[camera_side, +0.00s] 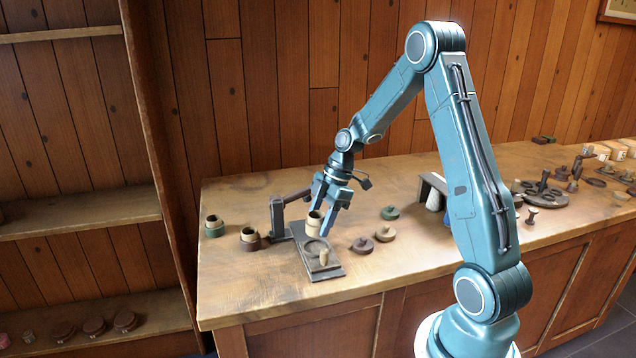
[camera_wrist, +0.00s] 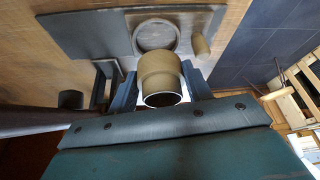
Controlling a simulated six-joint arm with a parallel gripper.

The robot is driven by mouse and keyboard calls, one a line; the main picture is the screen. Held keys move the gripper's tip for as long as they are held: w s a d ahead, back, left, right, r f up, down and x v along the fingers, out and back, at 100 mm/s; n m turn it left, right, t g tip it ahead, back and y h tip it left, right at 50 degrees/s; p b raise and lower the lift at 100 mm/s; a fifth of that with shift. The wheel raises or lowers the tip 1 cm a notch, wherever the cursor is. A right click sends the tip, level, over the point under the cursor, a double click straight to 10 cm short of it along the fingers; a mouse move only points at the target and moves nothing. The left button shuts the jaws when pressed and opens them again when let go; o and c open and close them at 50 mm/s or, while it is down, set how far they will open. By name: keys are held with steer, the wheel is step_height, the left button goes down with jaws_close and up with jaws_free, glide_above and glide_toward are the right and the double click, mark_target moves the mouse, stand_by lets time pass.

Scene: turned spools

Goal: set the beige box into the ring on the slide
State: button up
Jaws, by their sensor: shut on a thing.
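The beige box (camera_side: 314,224) is a round, turned piece with a wider body and a narrower open neck. My gripper (camera_side: 325,217) is shut on it; in the wrist view the beige box (camera_wrist: 160,72) sits between the two jaws (camera_wrist: 160,92). The slide (camera_side: 327,271) is a dark flat plate on the bench. Its ring (camera_side: 317,246) looks empty, and the ring also shows in the wrist view (camera_wrist: 155,36), just beyond the box. The box appears held above the slide, apart from the ring's centre; the exact gap is hard to tell.
A short beige peg (camera_side: 323,258) stands on the slide beside the ring. A dark bracket (camera_side: 279,217) stands left of the slide. Several knobbed lids (camera_side: 361,245) lie to the right. The bench front is clear.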

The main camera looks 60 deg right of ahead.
mark_target(320, 247)
steer(key=shift+f, duration=1.8)
steer(key=shift+f, duration=0.6)
stand_by(2.0)
steer(key=o, duration=1)
steer(key=shift+r, duration=4.3)
